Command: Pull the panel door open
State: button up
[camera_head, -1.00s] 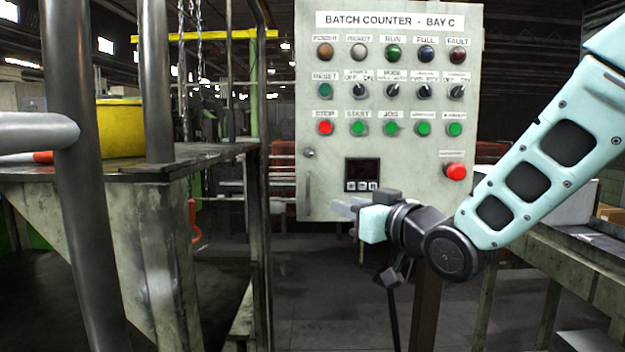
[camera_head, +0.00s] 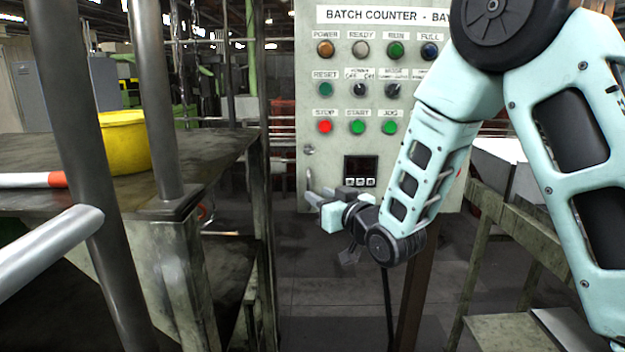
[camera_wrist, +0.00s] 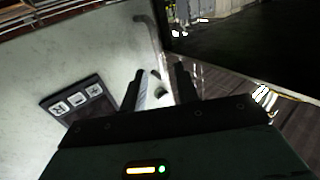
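The panel door (camera_head: 335,100) is the pale grey-green front of the batch counter box and looks shut. My gripper (camera_head: 317,195) is open at the handle's lower part in the head view. In the wrist view, my two dark fingers (camera_wrist: 159,86) are apart, and the handle (camera_wrist: 152,38) runs along the door edge toward the gap between them. I cannot tell whether the fingers touch the handle.
A dark-topped bench (camera_head: 90,165) with a yellow tub (camera_head: 122,142) and steel posts stands on the left. A metal frame table (camera_head: 505,225) stands on the right. The floor (camera_head: 330,270) below the panel looks clear. A small display (camera_head: 360,171) is right of the handle.

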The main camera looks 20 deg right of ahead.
jog(key=shift+p+x, duration=0.6)
jog(key=shift+x, duration=1.4)
grip_shut()
